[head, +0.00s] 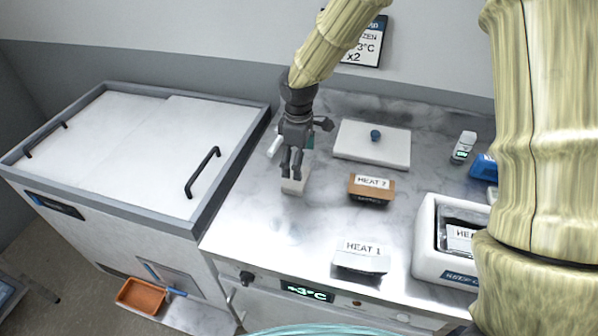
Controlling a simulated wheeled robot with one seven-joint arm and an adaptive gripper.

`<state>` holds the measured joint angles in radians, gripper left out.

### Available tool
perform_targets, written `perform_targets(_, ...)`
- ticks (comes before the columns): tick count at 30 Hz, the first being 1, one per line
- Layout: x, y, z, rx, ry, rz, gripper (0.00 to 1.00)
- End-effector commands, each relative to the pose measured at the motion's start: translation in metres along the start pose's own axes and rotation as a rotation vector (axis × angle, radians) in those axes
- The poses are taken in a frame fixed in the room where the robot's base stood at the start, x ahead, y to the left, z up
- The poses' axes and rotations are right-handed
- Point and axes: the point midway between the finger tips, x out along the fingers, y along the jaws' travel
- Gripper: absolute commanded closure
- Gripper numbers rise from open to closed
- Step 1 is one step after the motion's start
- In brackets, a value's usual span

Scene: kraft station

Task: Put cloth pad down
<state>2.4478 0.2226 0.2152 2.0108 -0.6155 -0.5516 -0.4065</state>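My gripper (291,172) points down over the left part of the marble counter (260,236), near its left edge. A small pale block-like thing (296,187) is right at the fingertips; it may be the cloth pad. The fingers partly cover it, and I cannot tell whether they grip it or whether it rests on the counter. The fingertips look close together. A bit of teal (310,143) shows behind the gripper, mostly hidden.
A white board with a blue knob (375,135) lies behind right. A brown "HEAT 2" box (371,188) and a "HEAT 1" pack (361,257) sit on the counter. A white appliance (427,245) stands at right. A chest freezer (130,150) stands left.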

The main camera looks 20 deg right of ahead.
Motion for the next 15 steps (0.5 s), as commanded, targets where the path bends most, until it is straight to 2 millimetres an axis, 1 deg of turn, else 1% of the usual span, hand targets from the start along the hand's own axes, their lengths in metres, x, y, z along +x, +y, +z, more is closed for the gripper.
perform_targets(3, -0.017, 0.0, 0.0, -0.001, 0.002, 0.002, 0.0)
perform_targets(9, -0.039, 0.001, 0.0, 0.001, 0.001, 0.001, 0.0)
perform_targets(15, -0.048, 0.0, 0.0, -0.001, 0.0, 0.0, 0.0)
